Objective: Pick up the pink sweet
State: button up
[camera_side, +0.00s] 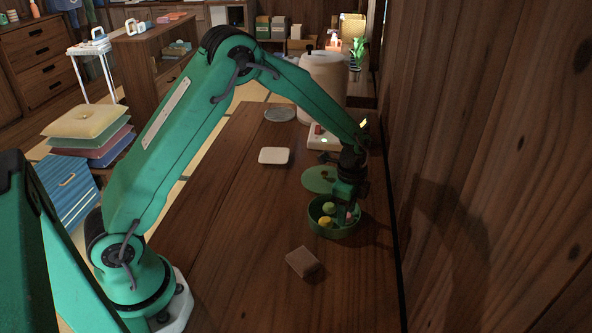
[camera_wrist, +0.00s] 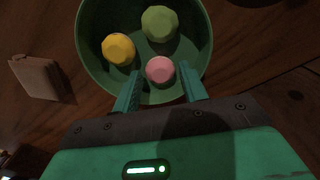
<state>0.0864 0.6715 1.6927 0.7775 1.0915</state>
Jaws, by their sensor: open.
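The pink sweet (camera_wrist: 160,70) lies in a round green bowl (camera_wrist: 88,62) in the wrist view, at the side of the bowl nearest my gripper. A yellow sweet (camera_wrist: 118,49) and a green sweet (camera_wrist: 160,23) lie in the same bowl. My gripper (camera_wrist: 158,85) is open, with one fingertip on each side of the pink sweet and a gap to it on both sides. In the side view my gripper (camera_side: 346,205) points down over the bowl (camera_side: 333,231). The pink sweet is partly hidden there by the fingers.
A green round lid (camera_side: 319,180) lies behind the bowl on the wooden table. A small brown block (camera_side: 303,262) lies in front, and a white square dish (camera_side: 274,156) further back. A wooden wall (camera_side: 490,150) rises close on the right. The table's left middle is clear.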

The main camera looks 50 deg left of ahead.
jog(key=shift+f, duration=0.25)
dwell(0.3)
jog(key=c, duration=0.7)
jog(key=shift+c, duration=0.2)
jog(key=shift+r, duration=0.8)
notch_tip(320, 180, up, 2)
jog(key=shift+r, duration=0.2)
jog(key=s+d+r, duration=0.7)
jog(key=d, duration=0.2)
jog(key=shift+d, duration=0.2)
